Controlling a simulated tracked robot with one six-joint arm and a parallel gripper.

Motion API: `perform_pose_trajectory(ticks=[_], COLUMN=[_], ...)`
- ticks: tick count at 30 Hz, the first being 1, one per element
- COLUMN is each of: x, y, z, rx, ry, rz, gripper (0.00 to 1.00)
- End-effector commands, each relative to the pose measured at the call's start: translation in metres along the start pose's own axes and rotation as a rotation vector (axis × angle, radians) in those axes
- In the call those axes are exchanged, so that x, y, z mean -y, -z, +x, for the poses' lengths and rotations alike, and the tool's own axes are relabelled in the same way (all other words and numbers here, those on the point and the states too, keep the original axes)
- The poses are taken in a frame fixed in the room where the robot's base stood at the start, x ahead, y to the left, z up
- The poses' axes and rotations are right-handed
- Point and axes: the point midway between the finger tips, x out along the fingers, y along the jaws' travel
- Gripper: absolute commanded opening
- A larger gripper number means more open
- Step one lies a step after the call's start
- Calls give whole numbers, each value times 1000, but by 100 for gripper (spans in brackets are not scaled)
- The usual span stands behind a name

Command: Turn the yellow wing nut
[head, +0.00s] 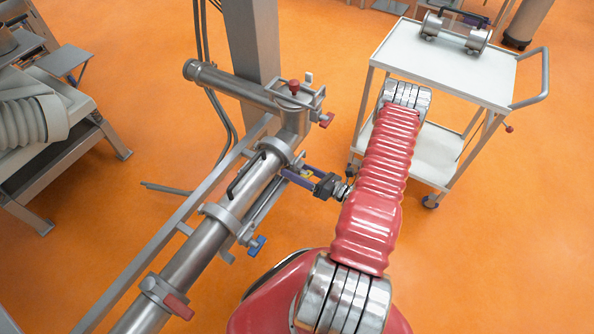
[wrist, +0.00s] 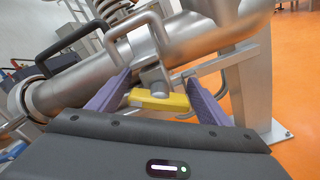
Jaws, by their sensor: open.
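The yellow wing nut (wrist: 160,101) shows in the wrist view as a flat bar under a round grey boss on the metal pipe (wrist: 185,40). My gripper (wrist: 157,82) is open, with one purple finger on each side of the wing nut. The left finger is close to its left end, and the right finger is close to its right end; I cannot tell whether either touches.
Red wing nuts (head: 326,120) and (head: 178,306) and a blue one (head: 257,245) sit along the pipe. A grey post (head: 252,40) stands behind it. A white cart (head: 450,65) carrying a metal cylinder (head: 455,30) stands at right. Open orange floor lies at lower right.

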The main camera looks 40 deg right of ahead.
Motion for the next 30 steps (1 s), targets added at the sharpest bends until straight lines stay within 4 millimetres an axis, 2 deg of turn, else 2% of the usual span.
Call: perform_pose_trajectory(ticks=[5,11,30], x=[0,1,1], y=[0,0,0], z=[-2,-15,-94], rx=[0,1,2], ry=[0,2,3], rz=[0,0,0], gripper=[72,72,72])
